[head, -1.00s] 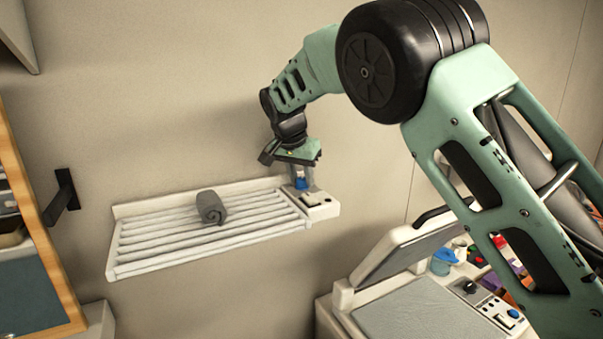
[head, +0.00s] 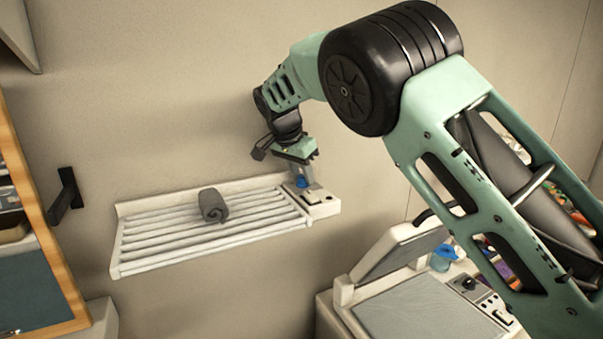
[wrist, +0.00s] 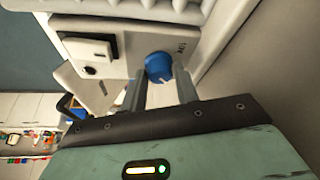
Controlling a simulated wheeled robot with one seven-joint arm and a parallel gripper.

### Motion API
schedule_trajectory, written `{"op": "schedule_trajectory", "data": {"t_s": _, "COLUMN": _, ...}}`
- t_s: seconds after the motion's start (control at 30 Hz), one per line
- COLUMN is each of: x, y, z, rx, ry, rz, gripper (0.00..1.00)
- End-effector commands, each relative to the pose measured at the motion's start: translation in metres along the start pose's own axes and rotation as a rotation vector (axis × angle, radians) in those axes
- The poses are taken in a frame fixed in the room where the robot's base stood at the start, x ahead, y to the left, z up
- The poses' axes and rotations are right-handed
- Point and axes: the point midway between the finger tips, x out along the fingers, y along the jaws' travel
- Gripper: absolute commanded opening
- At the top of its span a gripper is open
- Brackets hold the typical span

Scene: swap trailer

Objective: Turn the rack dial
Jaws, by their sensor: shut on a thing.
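The white rack (head: 200,243) is fixed to the wall, with a control panel at its right end. The blue rack dial (head: 301,182) sits on that panel and is partly covered by my gripper (head: 303,180) in the head view. In the wrist view the dial (wrist: 159,67) has a white pointer mark and sits between the fingertips of my gripper (wrist: 160,75). My gripper is shut on the dial, one finger on each side.
A rolled grey towel (head: 213,206) lies on the rack bars. A switch (wrist: 88,48) is beside the dial. A machine with a raised lid (head: 400,250) stands at lower right. A black wall bracket (head: 65,196) is at left.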

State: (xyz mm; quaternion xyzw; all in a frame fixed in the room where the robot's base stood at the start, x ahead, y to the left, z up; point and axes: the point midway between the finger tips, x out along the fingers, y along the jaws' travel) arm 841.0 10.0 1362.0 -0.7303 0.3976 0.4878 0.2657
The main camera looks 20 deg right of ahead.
Motion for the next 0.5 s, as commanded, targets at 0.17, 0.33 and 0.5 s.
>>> {"op": "schedule_trajectory", "data": {"t_s": 0.17, "x": 0.0002, "y": -0.0001, "z": 0.0002, "rx": 0.0, "ry": 0.0, "rz": -0.001, "gripper": 0.52}}
{"op": "schedule_trajectory", "data": {"t_s": 0.33, "x": 0.0002, "y": -0.0002, "z": 0.0001, "rx": 0.0, "ry": 0.0, "rz": -0.001, "gripper": 0.52}}
{"op": "schedule_trajectory", "data": {"t_s": 0.5, "x": 0.0004, "y": -0.0001, "z": 0.0, "rx": -0.007, "ry": 0.0, "rz": -0.004, "gripper": 0.52}}
